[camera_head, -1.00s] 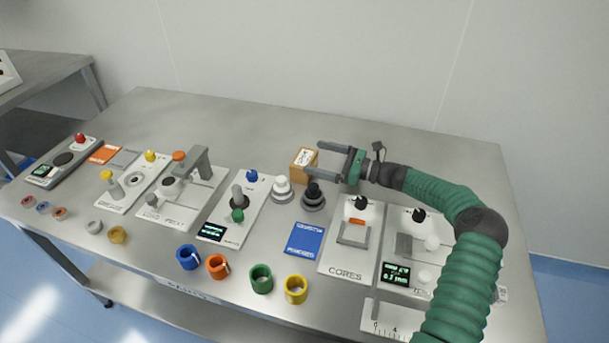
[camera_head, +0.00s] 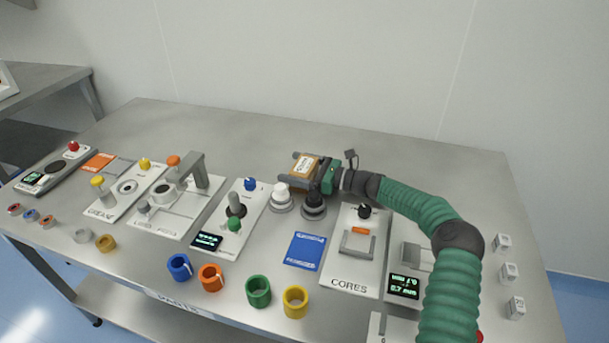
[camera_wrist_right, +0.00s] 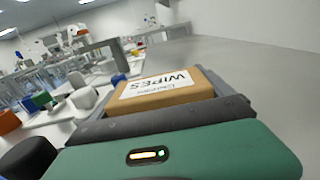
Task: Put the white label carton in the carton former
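A brown carton (camera_head: 306,166) with a white label stands at the back middle of the table. In the right wrist view the carton (camera_wrist_right: 160,92) shows its label, reading "WIPES", on top. My right gripper (camera_head: 304,168) has its two grey fingers on either side of the carton. The fingers look close to its sides; whether they press on it or the carton is raised cannot be told. The carton's lower part is hidden by the near finger. My left gripper is not in view. I cannot make out which fixture is the carton former.
Dark and white stepped knobs (camera_head: 314,204) stand just in front of the carton. The CORES panel (camera_head: 352,277), a blue card (camera_head: 305,250) and several coloured rings (camera_head: 258,291) lie nearer. White cubes (camera_head: 503,241) stand at the right. The back of the table is clear.

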